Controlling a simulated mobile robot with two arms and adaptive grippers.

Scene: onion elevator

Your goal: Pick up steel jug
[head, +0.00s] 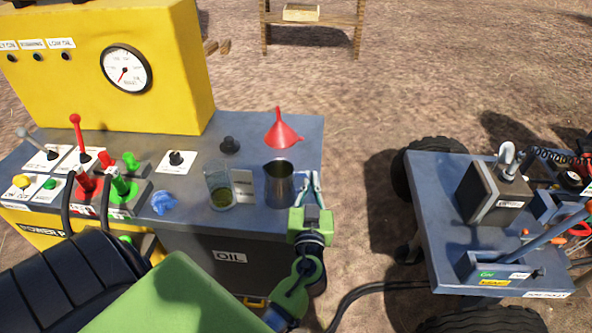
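The steel jug (279,186) stands upright on the grey top of the console, near its right end. My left gripper (310,180) is just to the right of the jug, with its pale fingers pointing away from me. A gap shows between the fingers and they look open. I cannot tell whether a finger touches the jug or whether a handle lies between them. My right gripper is not in view.
A glass beaker with dark liquid (219,186) and a small label plate (243,186) stand left of the jug. A red funnel (282,130) is behind it. Levers and knobs fill the left side. A grey cart (440,215) stands at right across open ground.

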